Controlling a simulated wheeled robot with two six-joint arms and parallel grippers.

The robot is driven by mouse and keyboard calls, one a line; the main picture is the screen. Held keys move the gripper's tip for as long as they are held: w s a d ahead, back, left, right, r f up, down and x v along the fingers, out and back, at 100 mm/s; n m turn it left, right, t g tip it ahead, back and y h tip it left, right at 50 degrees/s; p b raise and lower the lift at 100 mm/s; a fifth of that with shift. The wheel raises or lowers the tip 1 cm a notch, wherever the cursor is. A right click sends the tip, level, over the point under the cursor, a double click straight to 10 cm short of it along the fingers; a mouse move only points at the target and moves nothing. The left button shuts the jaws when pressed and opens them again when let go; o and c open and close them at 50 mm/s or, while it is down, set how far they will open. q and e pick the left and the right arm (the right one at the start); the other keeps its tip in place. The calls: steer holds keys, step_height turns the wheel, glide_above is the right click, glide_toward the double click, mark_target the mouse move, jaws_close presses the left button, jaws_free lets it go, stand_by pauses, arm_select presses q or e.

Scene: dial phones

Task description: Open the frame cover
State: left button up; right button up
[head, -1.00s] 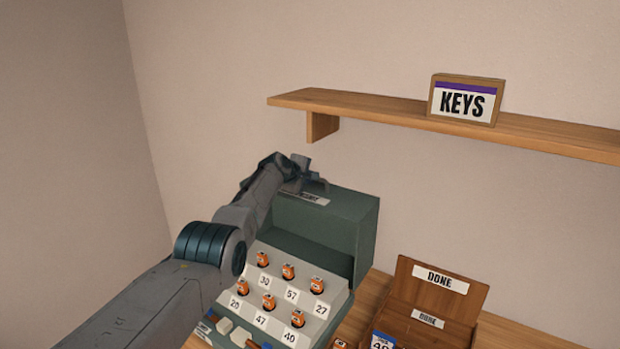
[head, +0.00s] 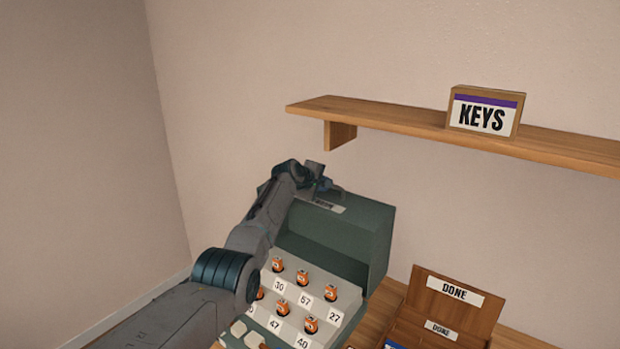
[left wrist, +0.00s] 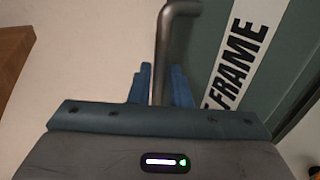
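The green frame cover (head: 345,232) stands raised at the back of the grey plug panel (head: 318,312), which lies uncovered. A white label with "FRAME" (left wrist: 237,60) is on the cover's face. My left gripper (head: 326,187) is at the cover's upper edge, near its left side. In the left wrist view, the grey metal handle (left wrist: 172,45) runs between the two blue fingers (left wrist: 160,85), which are closed about it. In the head view my arm hides the panel's left part and much of the handle. My right gripper is not in view.
A brown DONE box (head: 470,313) stands to the right. A wall shelf (head: 400,121) with a KEYS sign (head: 486,115) runs above. The wall is close behind the cover.

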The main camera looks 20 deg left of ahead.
arm_select(q)
steer(key=shift+s+a+r, duration=0.15)
steer(key=shift+s+r, duration=0.15)
steer(key=shift+s, duration=0.1)
steer(key=shift+s+a, duration=0.1)
steer(key=shift+s, duration=0.2)
steer(key=b+v, duration=0.1)
steer(key=v, duration=0.5)
steer(key=shift+s+r+b, duration=0.1)
steer(key=shift+s+b, duration=0.2)
steer(key=shift+b, duration=0.1)
steer(key=shift+s+a+r, duration=0.15)
steer(key=shift+s+r, duration=0.15)
steer(key=shift+s, duration=0.05)
